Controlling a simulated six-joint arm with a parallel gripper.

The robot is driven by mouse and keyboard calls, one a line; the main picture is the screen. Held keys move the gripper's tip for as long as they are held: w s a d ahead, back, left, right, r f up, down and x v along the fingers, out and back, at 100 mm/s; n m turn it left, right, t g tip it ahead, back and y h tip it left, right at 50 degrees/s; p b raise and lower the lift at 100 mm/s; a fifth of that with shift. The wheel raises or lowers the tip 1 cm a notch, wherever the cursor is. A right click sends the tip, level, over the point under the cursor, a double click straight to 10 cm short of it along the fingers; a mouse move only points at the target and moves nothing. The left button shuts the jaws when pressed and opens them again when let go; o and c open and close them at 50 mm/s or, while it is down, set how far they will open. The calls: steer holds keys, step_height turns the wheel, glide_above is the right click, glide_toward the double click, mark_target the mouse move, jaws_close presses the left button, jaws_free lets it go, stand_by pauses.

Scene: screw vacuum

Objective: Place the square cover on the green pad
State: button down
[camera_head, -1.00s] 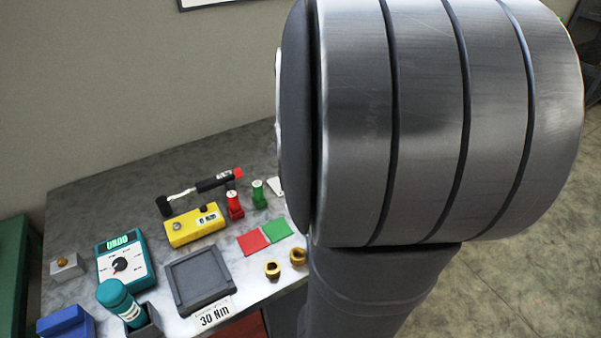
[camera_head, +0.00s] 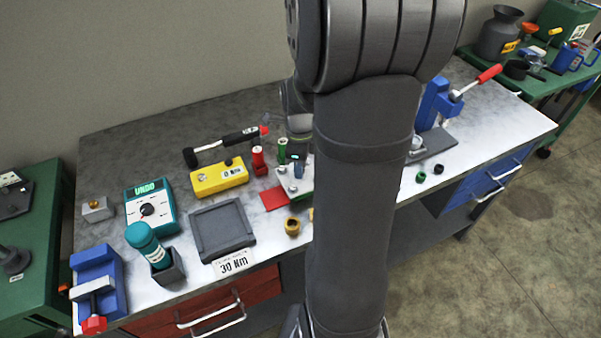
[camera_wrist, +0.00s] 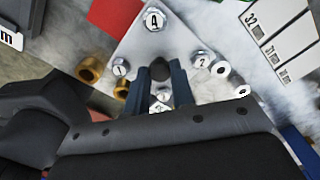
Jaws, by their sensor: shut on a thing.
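The square cover (camera_wrist: 140,45) is a pale metal plate with numbered bolts at its corners. My gripper (camera_wrist: 158,78) is shut on the dark knob at the middle of the cover. In the head view, the cover (camera_head: 295,182) shows just right of the red pad (camera_head: 273,199), with my gripper (camera_head: 299,166) above it; my arm hides part of it. I cannot tell whether the cover touches the bench. The red pad also shows in the wrist view (camera_wrist: 114,14).
Red (camera_head: 258,160) and green (camera_head: 282,150) small bottles stand close behind the cover. A yellow meter (camera_head: 220,179) and a grey tray (camera_head: 222,230) lie to the left. A brass ring (camera_head: 292,226) lies in front. A blue press (camera_head: 432,105) stands at right.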

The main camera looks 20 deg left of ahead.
steer(key=shift+f, duration=1.8)
steer(key=shift+f, duration=0.15)
steer(key=c, duration=1.2)
jaws_free()
steer(key=shift+c, duration=0.2)
step_height(320, 180, up, 12)
steer(key=shift+r, duration=0.2)
steer(key=shift+f, duration=0.15)
steer(key=shift+f, duration=4.1)
